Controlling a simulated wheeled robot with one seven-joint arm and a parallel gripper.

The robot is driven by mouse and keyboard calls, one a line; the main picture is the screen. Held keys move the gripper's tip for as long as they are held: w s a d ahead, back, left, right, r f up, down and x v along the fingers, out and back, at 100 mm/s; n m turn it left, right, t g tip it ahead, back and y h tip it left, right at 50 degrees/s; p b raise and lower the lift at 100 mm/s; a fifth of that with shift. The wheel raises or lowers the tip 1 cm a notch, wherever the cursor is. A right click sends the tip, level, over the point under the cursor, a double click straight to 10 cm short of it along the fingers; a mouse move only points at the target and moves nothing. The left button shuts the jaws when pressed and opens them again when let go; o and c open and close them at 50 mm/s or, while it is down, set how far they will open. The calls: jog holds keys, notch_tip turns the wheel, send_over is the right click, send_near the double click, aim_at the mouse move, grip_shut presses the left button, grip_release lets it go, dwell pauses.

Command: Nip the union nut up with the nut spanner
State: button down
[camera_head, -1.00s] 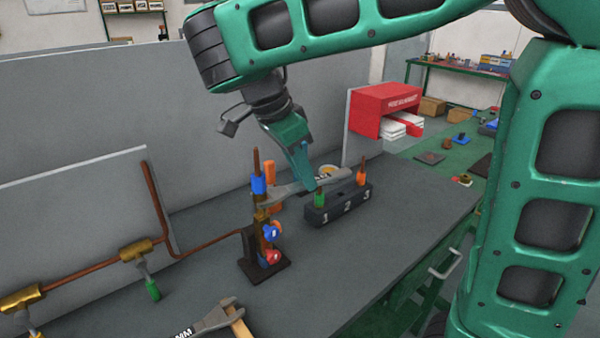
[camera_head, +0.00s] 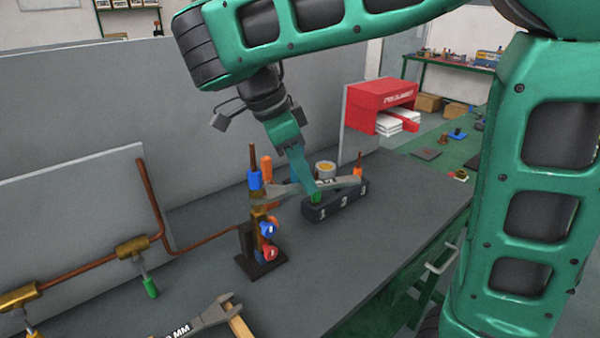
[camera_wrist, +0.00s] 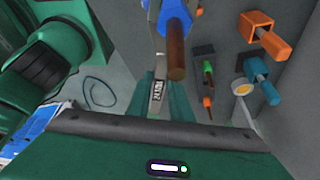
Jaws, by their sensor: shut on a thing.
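My gripper (camera_head: 306,186) is shut on the flat grey nut spanner (camera_head: 345,183). The spanner lies about level, with its handle end to the right over the numbered block. Its jaw end is at the brass union nut (camera_head: 258,207) on the upright fitting, just below the blue sleeve (camera_head: 254,180). Whether the jaw is fully seated around the nut cannot be told. In the wrist view the labelled spanner (camera_wrist: 157,92) runs up from between my fingers toward the blue part (camera_wrist: 176,20) and copper pipe (camera_wrist: 176,62); the nut is mostly hidden there.
The block (camera_head: 336,205) marked 1, 2, 3 stands under the spanner handle, with green and orange tools in it. Another large spanner (camera_head: 210,317) lies at the front. Copper pipework (camera_head: 80,267) is at left. The bench is clear at right.

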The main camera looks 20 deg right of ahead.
jog(key=shift+s+a+m+g, duration=0.15)
jog(key=shift+s+m+g, duration=0.15)
jog(key=shift+s+m, duration=0.6)
jog(key=shift+s+a+m+y, duration=0.1)
jog(key=shift+s+m+y, duration=0.2)
jog(key=shift+m, duration=0.3)
jog(key=shift+n, duration=0.5)
jog(key=shift+s+d, duration=0.3)
jog(key=shift+d, duration=0.55)
jog(key=shift+s+d, duration=0.35)
jog(key=shift+d, duration=0.5)
jog(key=shift+s+d, duration=0.3)
jog(key=shift+d, duration=0.55)
jog(key=shift+s, duration=0.1)
